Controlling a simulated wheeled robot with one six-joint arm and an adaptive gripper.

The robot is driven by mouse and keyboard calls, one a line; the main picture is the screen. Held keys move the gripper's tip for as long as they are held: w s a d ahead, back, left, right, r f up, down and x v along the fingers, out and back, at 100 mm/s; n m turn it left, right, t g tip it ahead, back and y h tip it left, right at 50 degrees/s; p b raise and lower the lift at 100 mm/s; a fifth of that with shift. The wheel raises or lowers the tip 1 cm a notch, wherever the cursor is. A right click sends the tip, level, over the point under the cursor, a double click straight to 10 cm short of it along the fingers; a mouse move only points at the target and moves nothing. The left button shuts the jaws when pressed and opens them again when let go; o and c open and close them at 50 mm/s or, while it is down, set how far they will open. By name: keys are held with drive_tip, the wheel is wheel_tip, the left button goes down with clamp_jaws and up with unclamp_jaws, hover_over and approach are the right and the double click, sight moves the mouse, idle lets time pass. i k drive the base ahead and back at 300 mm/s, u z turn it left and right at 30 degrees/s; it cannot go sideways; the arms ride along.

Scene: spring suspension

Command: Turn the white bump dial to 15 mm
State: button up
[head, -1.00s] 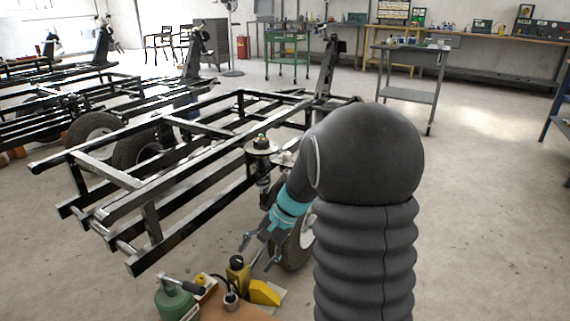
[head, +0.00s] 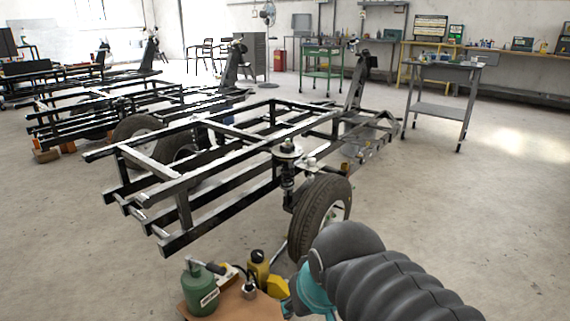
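The strut assembly (head: 288,175) stands upright at the near right side of the black frame, beside the wheel (head: 321,215). A pale round disc (head: 287,150) caps it, and a small whitish part (head: 309,164) sits just to its right. Either may be the white bump dial; it is too small to tell, and no scale or reading is legible. My gripper (head: 288,304) is low at the bottom of the head view, below the wheel and well apart from the strut. My own arm and teal wrist hide most of it, so its fingers cannot be made out.
A low brown surface (head: 240,311) at the bottom holds a green bottle (head: 201,289), a yellow-and-black tool (head: 258,268) and a yellow block (head: 277,287). The long black frame (head: 181,190) fills the middle. Floor to the right is clear as far as the grey table (head: 440,68).

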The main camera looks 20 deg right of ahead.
sight(311, 162)
drive_tip(key=u, duration=0.45)
drive_tip(key=k, duration=0.2)
drive_tip(key=z, duration=1.7)
drive_tip(key=i, duration=2.05)
drive_tip(key=u, duration=0.85)
drive_tip(key=i, duration=0.35)
drive_tip(key=u, duration=0.35)
